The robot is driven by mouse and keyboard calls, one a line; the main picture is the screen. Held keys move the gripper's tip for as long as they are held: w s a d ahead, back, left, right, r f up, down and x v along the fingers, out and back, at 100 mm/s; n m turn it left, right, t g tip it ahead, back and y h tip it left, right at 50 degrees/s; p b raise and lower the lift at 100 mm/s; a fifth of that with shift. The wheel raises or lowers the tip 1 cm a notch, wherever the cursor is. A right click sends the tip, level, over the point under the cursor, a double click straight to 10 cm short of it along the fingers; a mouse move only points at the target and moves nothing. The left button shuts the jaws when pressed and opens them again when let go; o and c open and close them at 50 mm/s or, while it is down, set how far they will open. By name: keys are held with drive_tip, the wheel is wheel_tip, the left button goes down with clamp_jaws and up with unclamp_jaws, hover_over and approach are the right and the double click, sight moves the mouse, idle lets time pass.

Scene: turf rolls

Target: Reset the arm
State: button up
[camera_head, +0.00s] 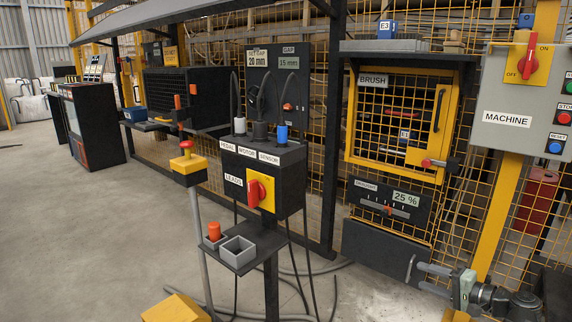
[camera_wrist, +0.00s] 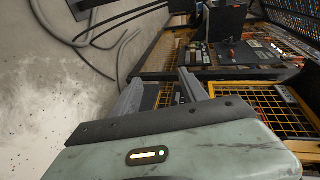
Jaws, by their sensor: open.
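My gripper (camera_head: 421,277) is at the lower right of the head view, in front of the dark panel under the brush unit. Its two grey fingers are apart with nothing between them. In the wrist view the fingers of my gripper (camera_wrist: 160,84) also stand apart and empty, above the floor and the yellow-framed equipment. No held thing shows in either view.
The yellow BRUSH door (camera_head: 397,125) is closed, with a 25 % slider panel (camera_head: 388,206) below. A grey MACHINE box (camera_head: 512,119) hangs right. A LEADS box (camera_head: 262,178) stands at centre, with a tray (camera_head: 250,262) below. Cables lie on the floor; open floor is left.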

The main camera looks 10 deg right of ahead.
drive_tip(key=w+a+r+n+g+y+p, duration=0.2)
drive_tip(key=w+a+n+g+p, duration=0.15)
drive_tip(key=a, duration=0.95)
drive_tip(key=w+a+r+n+g+y+p, duration=0.1)
drive_tip(key=w+a+n+g+p, duration=0.2)
drive_tip(key=a, duration=0.9)
drive_tip(key=s+a+f+n+g+h+p, duration=0.2)
drive_tip(key=s+a+g+h+p, duration=0.15)
drive_tip(key=a, duration=0.45)
drive_tip(key=s+a+f+n+g+h+p, duration=0.2)
drive_tip(key=a+f+n+g+h+p, duration=0.15)
drive_tip(key=a, duration=0.55)
drive_tip(key=s+d+r+m+h+p, duration=0.1)
drive_tip(key=s+d+h+p, duration=0.15)
drive_tip(key=d, duration=0.55)
wheel_tip(320, 180, up, 36)
drive_tip(key=w+p, duration=0.1)
drive_tip(key=p, duration=3.5)
drive_tip(key=shift+a+h, duration=0.15)
drive_tip(key=shift+h, duration=0.3)
